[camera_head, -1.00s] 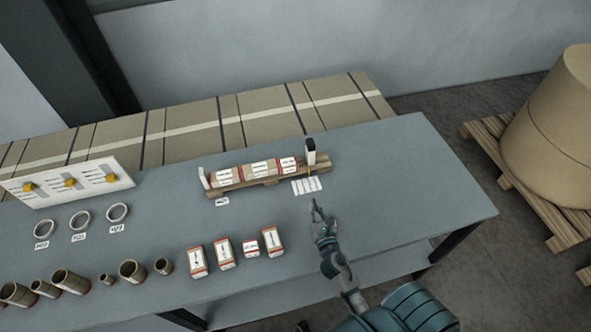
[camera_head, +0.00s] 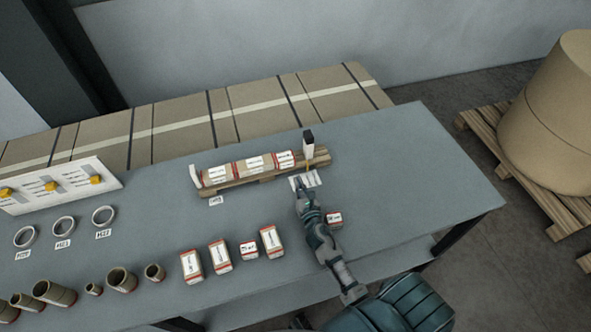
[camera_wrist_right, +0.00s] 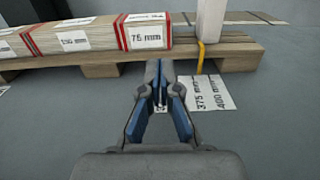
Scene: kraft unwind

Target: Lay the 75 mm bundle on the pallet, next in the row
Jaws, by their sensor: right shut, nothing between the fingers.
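The small pallet (camera_head: 240,184) stands on the table with a row of three wrapped bundles between a white end stop and a white post. The right-end bundle, labelled 75 mm (camera_head: 284,159), lies on the pallet beside the post; it also shows in the right wrist view (camera_wrist_right: 144,32). My right gripper (camera_head: 299,186) is shut and empty, low in front of the pallet's right end; in the wrist view its fingertips (camera_wrist_right: 160,90) point toward the 75 mm bundle, apart from it. My left gripper is not in view.
The post (camera_head: 308,146) has a black top and a yellow marker. A card (camera_wrist_right: 211,92) reads 375 mm and 400 mm. Tubes and rings are left. The table's right is clear.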

